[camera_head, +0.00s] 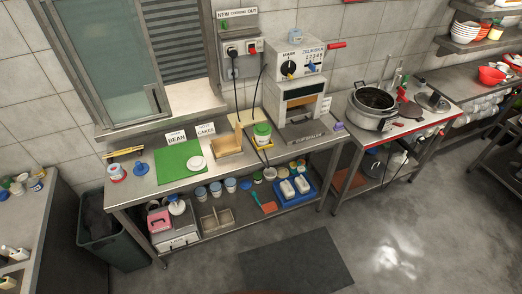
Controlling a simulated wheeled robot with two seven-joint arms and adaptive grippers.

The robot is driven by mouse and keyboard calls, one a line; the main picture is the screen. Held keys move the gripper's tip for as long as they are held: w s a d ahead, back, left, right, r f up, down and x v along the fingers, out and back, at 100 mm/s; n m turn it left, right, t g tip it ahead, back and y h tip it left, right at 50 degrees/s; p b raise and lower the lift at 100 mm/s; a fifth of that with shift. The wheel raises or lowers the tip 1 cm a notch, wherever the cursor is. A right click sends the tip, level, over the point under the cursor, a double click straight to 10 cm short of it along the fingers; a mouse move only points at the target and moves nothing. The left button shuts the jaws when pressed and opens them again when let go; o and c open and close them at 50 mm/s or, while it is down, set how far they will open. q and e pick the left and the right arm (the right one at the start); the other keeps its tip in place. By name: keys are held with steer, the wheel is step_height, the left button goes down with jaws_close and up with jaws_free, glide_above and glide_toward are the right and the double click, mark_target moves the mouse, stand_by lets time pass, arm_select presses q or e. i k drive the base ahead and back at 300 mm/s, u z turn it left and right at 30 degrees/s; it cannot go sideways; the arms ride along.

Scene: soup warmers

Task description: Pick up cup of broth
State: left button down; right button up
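A white cup with a green lid or band (262,134) stands upright on the steel counter (222,176), just left of the grey sealing machine (301,131). Several small light cups with blue tops, one of them here (215,189), stand on the shelf under the counter. A red-and-white round tub (116,172) is at the counter's left end. The contents of these cups cannot be made out, so I cannot tell which holds broth. Neither of my grippers is in view.
A green board (180,165) and a wooden box (228,141) lie on the counter. A large pot (372,107) stands on the right-hand table. A dark bin (113,240) is at the left. The floor around the dark mat (296,268) is clear.

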mark_target(261, 141)
steer(key=u, duration=0.75)
steer(key=i, duration=0.85)
steer(key=z, duration=0.15)
